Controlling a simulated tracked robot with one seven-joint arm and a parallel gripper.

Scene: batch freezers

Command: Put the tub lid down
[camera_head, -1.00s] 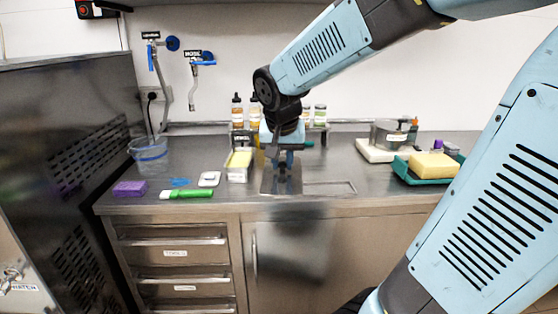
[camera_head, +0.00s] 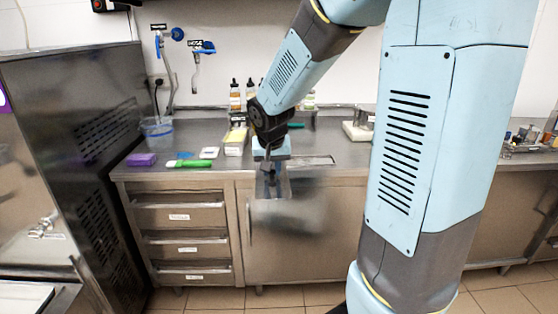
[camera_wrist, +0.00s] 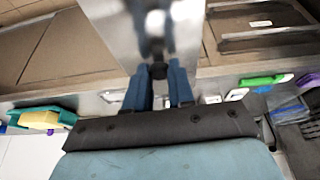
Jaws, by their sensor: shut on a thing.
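The tub lid (camera_wrist: 115,30) looks like a shiny grey metal sheet; it extends past my fingertips in the wrist view. My gripper (camera_wrist: 159,72) is shut on it, with dark blue fingers on either side of a dark grip point. In the head view, my gripper (camera_head: 270,178) hangs pointing down at the counter's front edge, and part of the lid (camera_head: 284,187) shows around the fingers. A blurred grey patch lies below it before the cabinet door; I cannot tell whether it is lid, shadow or reflection.
The steel counter (camera_head: 345,150) holds a purple sponge (camera_head: 142,160), a green-handled brush (camera_head: 188,163), a white-and-yellow container (camera_head: 235,140) and a clear bucket (camera_head: 157,133) on the left. A rectangular outline (camera_head: 318,161) lies right of my gripper. Drawers (camera_head: 180,217) stand below.

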